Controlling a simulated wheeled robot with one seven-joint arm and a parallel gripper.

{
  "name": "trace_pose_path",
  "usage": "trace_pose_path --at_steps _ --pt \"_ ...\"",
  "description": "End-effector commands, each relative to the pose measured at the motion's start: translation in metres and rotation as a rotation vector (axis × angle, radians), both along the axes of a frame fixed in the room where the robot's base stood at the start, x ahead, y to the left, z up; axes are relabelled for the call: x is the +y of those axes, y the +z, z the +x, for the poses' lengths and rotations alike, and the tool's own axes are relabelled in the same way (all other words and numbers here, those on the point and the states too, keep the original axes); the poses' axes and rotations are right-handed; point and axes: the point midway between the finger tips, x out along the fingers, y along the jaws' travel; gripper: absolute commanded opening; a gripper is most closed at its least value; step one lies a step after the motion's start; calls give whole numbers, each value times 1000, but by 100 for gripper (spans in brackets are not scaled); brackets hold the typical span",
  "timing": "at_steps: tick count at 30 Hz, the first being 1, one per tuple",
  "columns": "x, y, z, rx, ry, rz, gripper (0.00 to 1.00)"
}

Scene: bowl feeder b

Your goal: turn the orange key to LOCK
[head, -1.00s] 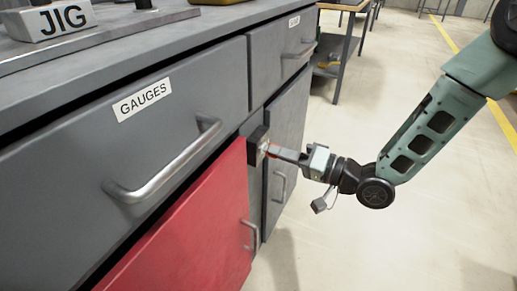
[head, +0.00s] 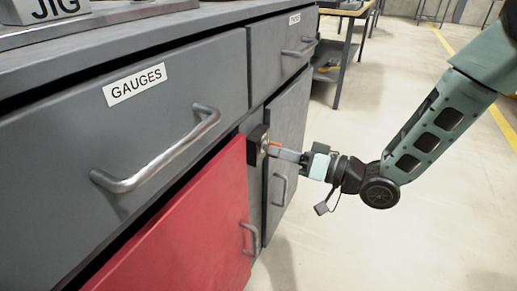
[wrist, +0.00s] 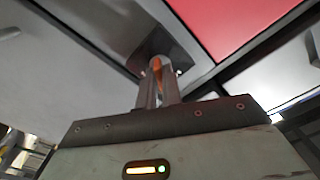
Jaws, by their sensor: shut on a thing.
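The orange key (head: 273,146) sits in a dark lock block (head: 256,152) on the cabinet front, just right of the red door's top corner. My gripper (head: 280,152) reaches it from the right and is shut on the key. In the wrist view the key (wrist: 157,66) shows as an orange strip between the fingers (wrist: 158,82), with the dark lock plate (wrist: 165,42) behind it. The fingers hide much of the key. I cannot read any LOCK mark or tell which position the key points to.
The red door (head: 185,225) with its handle (head: 250,238) is below left of the lock. The GAUGES drawer's bar handle (head: 160,160) sticks out at left. A grey door (head: 287,140) is at right. Open floor (head: 400,245) lies right of the cabinet.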

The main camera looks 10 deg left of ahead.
Motion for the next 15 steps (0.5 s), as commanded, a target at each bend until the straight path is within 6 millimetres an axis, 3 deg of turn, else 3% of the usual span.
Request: trace_pose_path --at_steps 15 --pt "0 -1 0 -63 -3 -26 0"
